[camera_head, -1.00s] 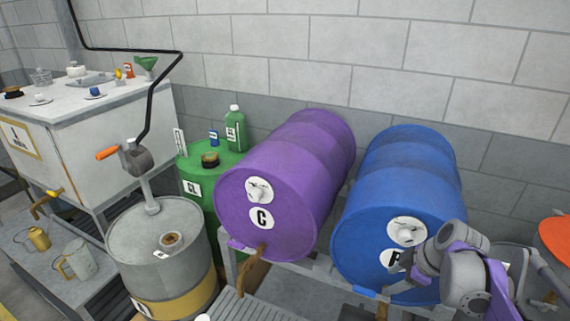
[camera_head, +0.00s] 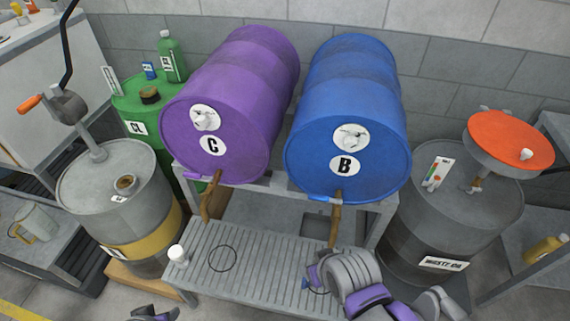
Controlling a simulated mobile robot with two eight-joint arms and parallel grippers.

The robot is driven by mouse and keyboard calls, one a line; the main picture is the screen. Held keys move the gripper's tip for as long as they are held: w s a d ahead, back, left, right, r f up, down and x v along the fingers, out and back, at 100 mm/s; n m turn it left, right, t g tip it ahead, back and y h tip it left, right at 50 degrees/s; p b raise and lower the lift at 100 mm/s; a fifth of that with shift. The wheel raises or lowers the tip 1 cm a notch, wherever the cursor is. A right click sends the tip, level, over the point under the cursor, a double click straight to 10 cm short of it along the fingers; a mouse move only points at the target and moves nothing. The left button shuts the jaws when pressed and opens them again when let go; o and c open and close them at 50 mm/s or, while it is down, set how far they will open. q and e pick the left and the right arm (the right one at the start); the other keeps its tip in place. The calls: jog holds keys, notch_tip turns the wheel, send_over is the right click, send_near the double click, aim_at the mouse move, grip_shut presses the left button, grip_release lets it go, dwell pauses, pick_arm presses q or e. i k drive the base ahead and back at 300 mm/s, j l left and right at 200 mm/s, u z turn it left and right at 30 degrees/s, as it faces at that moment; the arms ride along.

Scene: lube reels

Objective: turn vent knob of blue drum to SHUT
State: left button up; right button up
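The blue drum (camera_head: 350,85) lies on its side on a rack, with its round front end toward me and a "B" label on it. Its vent knob (camera_head: 351,136) is a small pale knob on a white round dial above the label; the dial's marks are too small to read. My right gripper (camera_head: 312,276) is low over the right part of the grate, below the blue drum and apart from the knob; its fingers are not clear. My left gripper (camera_head: 155,314) barely shows at the bottom edge, left of the grate, mostly cut off.
A purple drum (camera_head: 235,85) marked "C" lies left of the blue one, with a similar dial. A waste oil drum (camera_head: 455,215) with an orange funnel (camera_head: 510,145) stands right.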

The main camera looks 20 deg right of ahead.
aim_at(350, 142)
jog(key=z, duration=1.25)
